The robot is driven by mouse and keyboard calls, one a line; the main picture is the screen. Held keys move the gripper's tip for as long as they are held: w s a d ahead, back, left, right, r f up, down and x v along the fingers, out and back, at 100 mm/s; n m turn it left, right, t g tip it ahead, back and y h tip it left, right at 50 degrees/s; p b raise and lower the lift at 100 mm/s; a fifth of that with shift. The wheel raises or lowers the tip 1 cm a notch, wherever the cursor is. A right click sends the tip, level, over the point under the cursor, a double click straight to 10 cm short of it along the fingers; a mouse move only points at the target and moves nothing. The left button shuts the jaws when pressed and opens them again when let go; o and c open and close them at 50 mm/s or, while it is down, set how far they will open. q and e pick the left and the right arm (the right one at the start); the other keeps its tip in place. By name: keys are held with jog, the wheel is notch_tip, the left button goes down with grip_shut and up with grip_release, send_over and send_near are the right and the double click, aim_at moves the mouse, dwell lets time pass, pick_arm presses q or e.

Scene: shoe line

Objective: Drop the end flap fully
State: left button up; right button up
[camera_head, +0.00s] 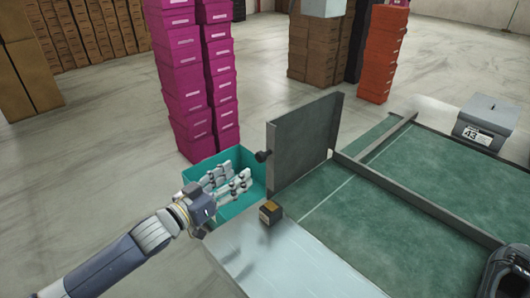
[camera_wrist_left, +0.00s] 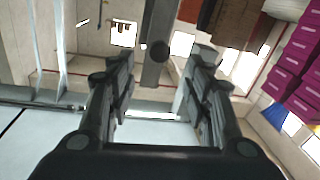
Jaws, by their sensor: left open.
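The end flap (camera_head: 308,140) is a grey panel standing upright across the near end of the green-topped line. A dark round knob (camera_head: 262,156) sticks out from its left edge. My left gripper (camera_head: 245,180) is open and empty, left of the flap and just below the knob. In the left wrist view, the two fingers (camera_wrist_left: 157,85) are spread apart. The flap's narrow edge (camera_wrist_left: 157,75) and the knob (camera_wrist_left: 159,50) show in the gap beyond them, apart from the fingers. My right gripper is not seen.
A teal box (camera_head: 192,173) stands behind my left gripper, beside magenta box stacks (camera_head: 195,85). A small dark and yellow block (camera_head: 270,212) sits on the pale surface (camera_head: 290,265) below the flap. A grey box (camera_head: 487,118) stands far right. A dark object (camera_head: 508,272) is cut off lower right.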

aim_at(258, 159)
pick_arm(q)
jog(key=x, duration=0.4)
jog(key=shift+w+d+r+p, duration=0.2)
jog(key=shift+r+p, duration=0.05)
jog(key=shift+p, duration=0.05)
jog(key=x, duration=0.4)
jog(key=shift+f, duration=0.15)
jog(key=shift+w+d, duration=0.4)
jog(key=shift+w, duration=0.15)
jog(key=shift+w+d, duration=0.15)
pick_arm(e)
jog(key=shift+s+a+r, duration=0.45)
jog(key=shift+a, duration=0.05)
pick_arm(q)
grip_shut()
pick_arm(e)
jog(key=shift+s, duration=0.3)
